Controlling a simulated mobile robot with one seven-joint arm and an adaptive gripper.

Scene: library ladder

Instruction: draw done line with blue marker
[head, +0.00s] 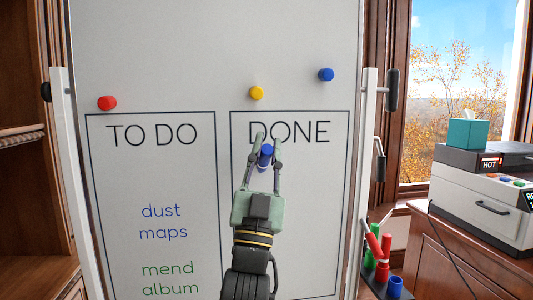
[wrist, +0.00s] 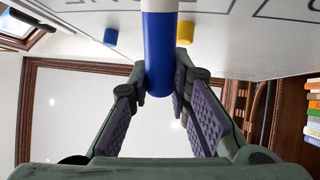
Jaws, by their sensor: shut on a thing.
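My gripper (head: 265,140) is shut on a blue marker (head: 265,156) in front of the whiteboard (head: 170,60), just under the word DONE. In the wrist view the blue marker (wrist: 158,55) stands between the two finger pads, its far end toward the board. Whether its tip touches the board is hidden. The DONE box (head: 310,220) shows no writing in its visible part besides its title. The TO DO box (head: 120,190) holds "dust maps" in blue and "mend album" in green.
Red (head: 107,103), yellow (head: 256,93) and blue (head: 326,75) magnets sit above the boxes. A marker rack (head: 382,270) with red and green markers stands at the lower right. A machine marked HOT (head: 485,190) carries a teal tissue box (head: 467,134) on the cabinet at right.

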